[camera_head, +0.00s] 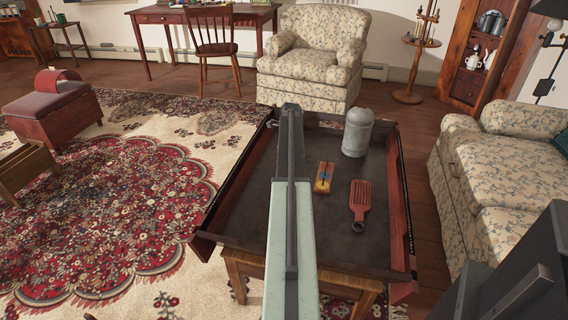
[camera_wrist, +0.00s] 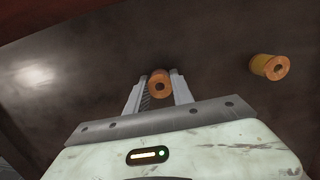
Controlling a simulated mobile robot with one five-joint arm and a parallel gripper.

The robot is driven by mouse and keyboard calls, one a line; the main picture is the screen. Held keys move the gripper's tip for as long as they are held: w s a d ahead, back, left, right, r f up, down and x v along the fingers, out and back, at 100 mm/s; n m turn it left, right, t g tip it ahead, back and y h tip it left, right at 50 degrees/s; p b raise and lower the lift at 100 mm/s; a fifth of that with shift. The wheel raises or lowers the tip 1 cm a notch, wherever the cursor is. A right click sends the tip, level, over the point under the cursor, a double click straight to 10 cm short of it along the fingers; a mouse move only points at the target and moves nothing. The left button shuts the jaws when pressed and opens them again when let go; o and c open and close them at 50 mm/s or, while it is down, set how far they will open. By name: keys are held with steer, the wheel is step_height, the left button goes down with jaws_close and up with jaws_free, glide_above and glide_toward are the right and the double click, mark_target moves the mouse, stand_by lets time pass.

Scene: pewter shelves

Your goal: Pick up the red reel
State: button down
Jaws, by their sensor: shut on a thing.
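The red reel (camera_wrist: 160,84) looks orange-red in the wrist view, with a dark hole in its end facing the camera. My gripper (camera_wrist: 159,79) has one finger on each side of it and is shut on it. A second, yellower reel (camera_wrist: 270,67) lies apart to the right on the dark surface. In the head view my arm crosses the tray table, and neither the reels nor my fingertips can be made out there.
The dark tray table (camera_head: 250,215) has raised red-brown sides. A floral armchair (camera_head: 312,60) and sofa (camera_head: 500,165) stand nearby.

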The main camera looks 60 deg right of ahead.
step_height(320, 180, up, 4)
steer(key=p, duration=0.3)
steer(key=shift+f, duration=0.15)
steer(key=s+a, duration=0.2)
steer(key=a, duration=0.3)
steer(key=s+a, duration=0.2)
steer(key=a, duration=0.3)
steer(key=s+a+r+p, duration=0.1)
steer(key=s+a, duration=0.1)
steer(key=a, duration=0.2)
steer(key=shift+s+a, duration=0.1)
steer(key=shift+a, duration=0.3)
